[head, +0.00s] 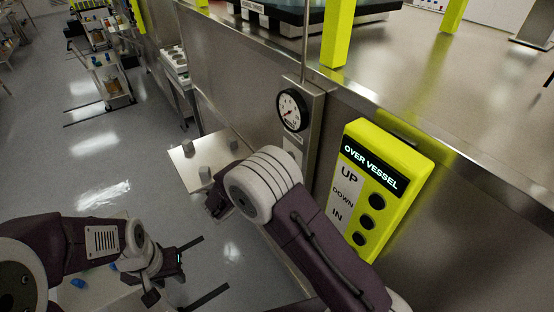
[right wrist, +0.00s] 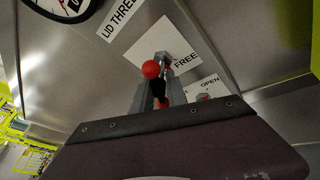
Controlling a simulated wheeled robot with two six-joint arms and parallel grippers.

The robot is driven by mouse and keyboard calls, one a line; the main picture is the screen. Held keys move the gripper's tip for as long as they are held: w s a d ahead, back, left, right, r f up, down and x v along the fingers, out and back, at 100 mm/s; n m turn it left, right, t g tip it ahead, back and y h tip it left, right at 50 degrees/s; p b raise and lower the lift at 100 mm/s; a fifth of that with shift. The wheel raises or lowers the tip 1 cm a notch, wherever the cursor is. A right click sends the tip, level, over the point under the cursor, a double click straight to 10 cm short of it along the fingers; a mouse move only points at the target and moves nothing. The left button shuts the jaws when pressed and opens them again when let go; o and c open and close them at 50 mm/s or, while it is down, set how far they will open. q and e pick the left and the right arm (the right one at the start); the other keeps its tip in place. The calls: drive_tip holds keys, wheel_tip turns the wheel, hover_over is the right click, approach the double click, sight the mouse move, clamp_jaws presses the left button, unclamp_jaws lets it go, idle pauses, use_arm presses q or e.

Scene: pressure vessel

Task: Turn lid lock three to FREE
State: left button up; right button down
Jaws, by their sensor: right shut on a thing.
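The lid three lock shows in the right wrist view as a small lever with a red ball knob (right wrist: 151,69) on a steel panel. In the head view my right arm covers the lock. My left gripper (head: 198,270) is open and empty, low on the left, away from the panel.
A round gauge (head: 291,110) sits on the panel above my right arm. A yellow control box (head: 382,185) reading OVER VESSEL, UP, DOWN, IN is to the right. A steel shelf (head: 183,178) with small grey cylinders stands left of the panel.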

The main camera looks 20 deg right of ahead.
drive_tip(key=n+g+p, duration=0.1)
drive_tip(key=p, duration=0.1)
drive_tip(key=r+n+g+p, duration=0.1)
drive_tip(key=n+p, duration=0.1)
drive_tip(key=shift+w+a, duration=0.1)
drive_tip(key=shift+w, duration=0.1)
drive_tip(key=shift+f+n+g+p, duration=0.15)
drive_tip(key=shift+n+g+p, duration=0.3)
drive_tip(key=shift+n, duration=0.25)
drive_tip(key=shift+f, duration=0.1)
drive_tip(key=c, duration=1.5)
unclamp_jaws()
drive_tip(key=shift+f, duration=0.1)
drive_tip(key=shift+o, duration=0.2)
drive_tip(key=shift+w+a+f, duration=0.1)
drive_tip(key=shift+a, duration=0.05)
